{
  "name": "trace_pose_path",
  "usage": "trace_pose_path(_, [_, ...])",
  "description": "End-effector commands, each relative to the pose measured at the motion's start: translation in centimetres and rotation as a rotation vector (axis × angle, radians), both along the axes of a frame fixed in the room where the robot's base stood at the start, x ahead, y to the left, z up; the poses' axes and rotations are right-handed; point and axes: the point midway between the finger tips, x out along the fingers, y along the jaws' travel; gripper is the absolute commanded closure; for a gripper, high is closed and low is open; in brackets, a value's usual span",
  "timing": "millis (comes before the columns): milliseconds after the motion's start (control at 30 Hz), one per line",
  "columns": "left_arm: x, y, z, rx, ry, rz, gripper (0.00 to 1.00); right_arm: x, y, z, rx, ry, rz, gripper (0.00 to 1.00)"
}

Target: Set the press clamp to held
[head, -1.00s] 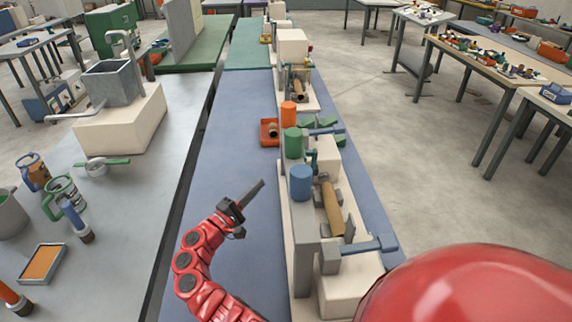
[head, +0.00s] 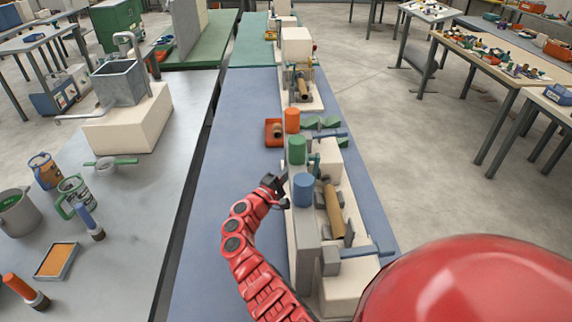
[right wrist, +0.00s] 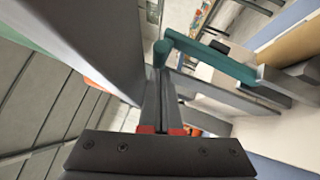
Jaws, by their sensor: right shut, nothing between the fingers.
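The spiral winder stands on the blue bench, with a grey upright (head: 306,232), coloured cylinders on top and a brown tube (head: 334,210) on its right side. A teal lever (head: 312,162), perhaps the press clamp, is partly hidden behind the cylinders; its L-shaped bar (right wrist: 205,57) is clearer in the right wrist view. My right gripper (head: 279,190) is beside the winder's left side, near the blue cylinder. In the right wrist view, the shut, empty fingers (right wrist: 162,128) point towards the teal bar. I cannot tell whether they touch it. My left gripper is not in view.
Blue (head: 303,188), green (head: 296,150) and orange (head: 292,120) cylinders stand along the winder. A blue-handled crank (head: 365,251) sticks out at the front right. An orange tray (head: 268,140) lies further back. The blue bench (head: 225,150) is clear on the left.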

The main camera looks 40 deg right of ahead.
Motion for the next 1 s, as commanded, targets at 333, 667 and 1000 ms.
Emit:
trace_pose_path(333, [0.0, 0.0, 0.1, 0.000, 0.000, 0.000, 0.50, -0.1, -0.1, 0.1, 0.003, -0.001, 0.000, 1.00])
trace_pose_path(667, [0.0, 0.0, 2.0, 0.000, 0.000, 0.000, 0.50, -0.9, -1.5, 0.9, 0.117, -0.074, 0.001, 1.00])
trace_pose_path(1000, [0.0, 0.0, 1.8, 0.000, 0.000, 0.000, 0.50, -0.9, -1.5, 0.7, 0.119, -0.074, 0.001, 1.00])
